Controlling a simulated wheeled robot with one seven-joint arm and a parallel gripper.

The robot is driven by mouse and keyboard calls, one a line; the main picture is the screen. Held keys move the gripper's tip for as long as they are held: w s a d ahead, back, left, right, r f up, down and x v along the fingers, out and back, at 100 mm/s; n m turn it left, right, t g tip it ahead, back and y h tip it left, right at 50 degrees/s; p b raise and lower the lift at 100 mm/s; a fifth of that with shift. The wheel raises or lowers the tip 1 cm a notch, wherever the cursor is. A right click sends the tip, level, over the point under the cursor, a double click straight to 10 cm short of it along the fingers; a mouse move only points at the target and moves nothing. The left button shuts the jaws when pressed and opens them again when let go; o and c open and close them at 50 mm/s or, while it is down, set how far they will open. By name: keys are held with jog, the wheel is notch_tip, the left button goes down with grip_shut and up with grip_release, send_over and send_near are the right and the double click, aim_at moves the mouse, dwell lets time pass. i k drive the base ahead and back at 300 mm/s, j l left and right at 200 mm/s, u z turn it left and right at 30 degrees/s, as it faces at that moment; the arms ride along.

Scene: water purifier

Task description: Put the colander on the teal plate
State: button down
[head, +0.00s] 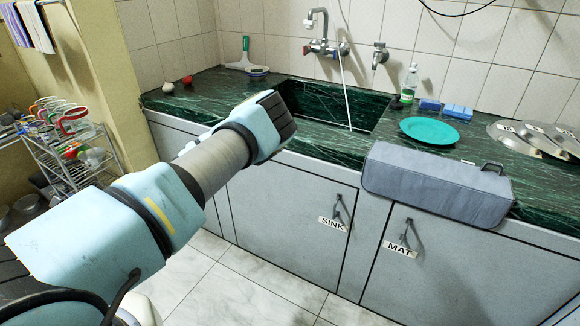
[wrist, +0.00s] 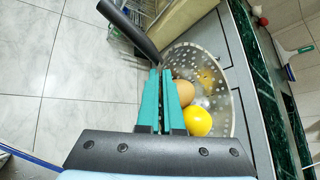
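The teal plate (head: 446,131) lies on the green marble counter, right of the sink, in the head view. The colander (wrist: 240,99) shows in the wrist view as a perforated metal bowl with a dark handle (wrist: 128,28). It holds a brown egg (wrist: 184,92) and a yellow lemon-like item (wrist: 198,121). My gripper (wrist: 157,72) has its teal fingers closed on the handle near the bowl, holding the colander above the floor in front of the cabinets. In the head view my arm hides the gripper fingers and the colander. The plate is outside the wrist view.
A grey rolled mat (head: 435,187) hangs over the counter's front edge, in front of the plate. Metal lids (head: 520,138) lie right of the plate. A bottle (head: 409,84) and blue sponges (head: 458,111) stand behind it. The sink (head: 325,105) is to its left.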

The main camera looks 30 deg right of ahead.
aim_at(433, 140)
jog(key=i+z, duration=0.1)
jog(key=z, duration=0.3)
jog(key=i+z, duration=0.1)
jog(key=z, duration=1.8)
